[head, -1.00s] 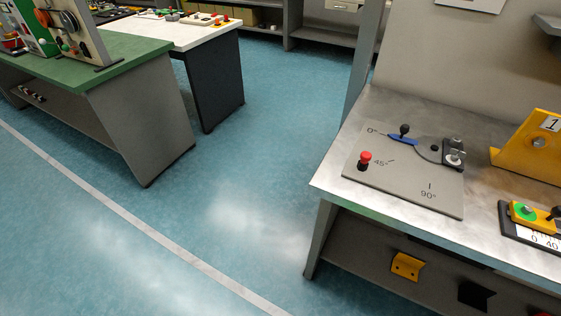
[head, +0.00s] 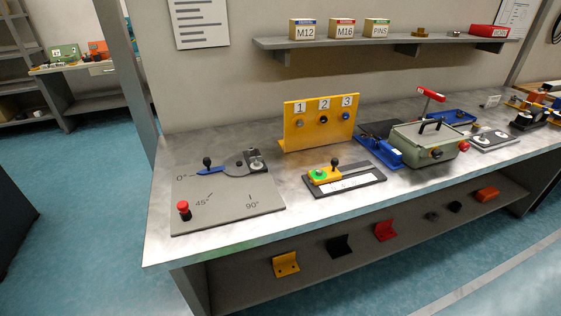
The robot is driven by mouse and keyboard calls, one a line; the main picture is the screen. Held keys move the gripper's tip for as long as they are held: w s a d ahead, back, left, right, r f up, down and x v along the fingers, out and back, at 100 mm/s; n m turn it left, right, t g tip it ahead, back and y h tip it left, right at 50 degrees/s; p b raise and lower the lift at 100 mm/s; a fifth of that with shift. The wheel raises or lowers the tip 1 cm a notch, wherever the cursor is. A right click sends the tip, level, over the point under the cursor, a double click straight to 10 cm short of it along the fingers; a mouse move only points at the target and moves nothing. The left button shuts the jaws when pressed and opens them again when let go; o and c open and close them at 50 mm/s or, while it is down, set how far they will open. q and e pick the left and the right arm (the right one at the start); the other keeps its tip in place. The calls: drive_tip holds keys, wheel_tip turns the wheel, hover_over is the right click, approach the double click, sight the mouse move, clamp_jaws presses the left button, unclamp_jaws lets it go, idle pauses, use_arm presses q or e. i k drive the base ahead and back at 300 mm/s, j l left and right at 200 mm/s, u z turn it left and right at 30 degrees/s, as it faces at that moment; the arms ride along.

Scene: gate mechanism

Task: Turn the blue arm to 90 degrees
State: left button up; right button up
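The blue arm (head: 212,171) lies on a grey plate (head: 230,209) at the left end of the metal workbench. It points left, close to the 0° mark, with a black knob (head: 207,161) standing at its outer end. Its other end meets a grey disc (head: 236,164) beside a metal clamp-like block (head: 256,160). The plate is marked 0°, 45° and 90°, with 90° at its front right. A red-topped knob (head: 184,209) stands at the plate's front left. Neither of my grippers shows in the head view.
Right of the plate are a slider block (head: 326,176) on a scale, a yellow numbered bracket (head: 318,132) and a grey-green box (head: 428,142). A shelf (head: 380,40) with small boxes hangs above. Blue floor (head: 80,240) is clear at the left.

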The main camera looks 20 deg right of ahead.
sight(236, 166)
drive_tip(key=z, duration=0.4)
drive_tip(key=i+l+z, duration=0.15)
drive_tip(key=i, duration=0.2)
drive_tip(key=i+l+z, duration=0.15)
drive_tip(key=i+l, duration=0.1)
drive_tip(key=i, duration=0.1)
